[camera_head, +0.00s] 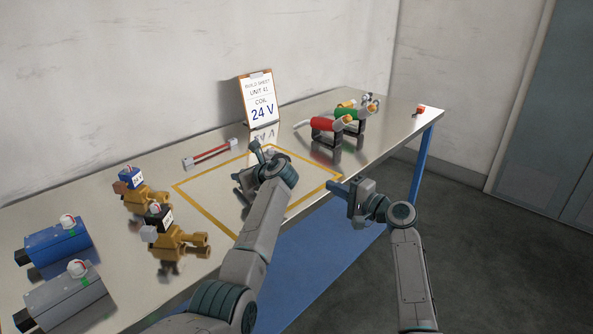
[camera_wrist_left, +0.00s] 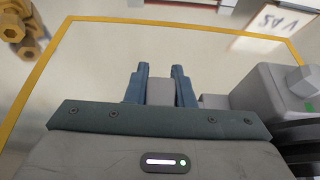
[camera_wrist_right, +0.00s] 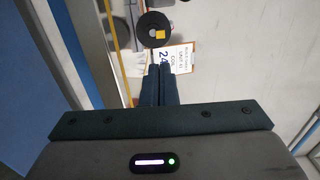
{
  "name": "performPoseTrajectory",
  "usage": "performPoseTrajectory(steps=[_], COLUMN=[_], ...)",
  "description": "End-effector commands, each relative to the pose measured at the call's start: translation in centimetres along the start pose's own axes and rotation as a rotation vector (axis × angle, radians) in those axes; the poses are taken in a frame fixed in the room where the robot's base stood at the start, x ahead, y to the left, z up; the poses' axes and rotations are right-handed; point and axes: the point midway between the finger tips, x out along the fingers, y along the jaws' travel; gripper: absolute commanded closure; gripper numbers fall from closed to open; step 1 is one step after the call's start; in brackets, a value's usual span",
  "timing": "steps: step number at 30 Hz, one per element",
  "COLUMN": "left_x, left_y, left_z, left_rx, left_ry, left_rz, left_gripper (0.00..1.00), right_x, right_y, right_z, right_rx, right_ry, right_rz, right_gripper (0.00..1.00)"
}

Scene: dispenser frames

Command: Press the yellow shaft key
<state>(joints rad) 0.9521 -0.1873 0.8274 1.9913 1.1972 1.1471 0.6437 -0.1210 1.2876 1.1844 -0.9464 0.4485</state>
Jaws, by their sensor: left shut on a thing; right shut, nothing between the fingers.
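The yellow shaft key (camera_wrist_right: 160,34) is a small yellow block on a dark round face (camera_wrist_right: 149,22) in the right wrist view. My right gripper (camera_wrist_right: 160,68) is shut and empty, its tips apart from the key in that picture. In the head view my right gripper (camera_head: 332,187) is past the table's front edge. My left gripper (camera_wrist_left: 161,70) is shut on a grey part (camera_wrist_left: 160,93), beside a larger grey body (camera_wrist_left: 272,88) with a green mark. In the head view my left arm mostly hides this unit inside the yellow outline (camera_head: 205,209).
A build sheet (camera_head: 260,98) reading 24 V stands at the back. Blue (camera_head: 58,246) and grey (camera_head: 62,299) units and brass fittings (camera_head: 183,241) are at left. A red-and-grey bar (camera_head: 210,154) lies behind. Red (camera_head: 326,124) and green (camera_head: 345,113) cylinders stand at right.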

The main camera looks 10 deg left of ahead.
Motion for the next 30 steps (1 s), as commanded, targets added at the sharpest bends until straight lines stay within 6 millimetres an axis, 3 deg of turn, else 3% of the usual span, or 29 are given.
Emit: performPoseTrajectory(steps=[14,30], left_x=[0.0,0.0], left_y=[0.0,0.0], left_z=[-0.1,0.0], left_rx=[0.0,0.0], left_ry=[0.001,0.001], left_rz=[0.0,0.0], left_gripper=[1.0,1.0], right_x=[0.4,9.7], right_y=[-0.1,-0.1], right_z=[0.1,0.1], right_rx=[0.009,0.009], right_ry=[0.006,0.004], right_rz=[-0.006,-0.004], right_gripper=[1.0,1.0])
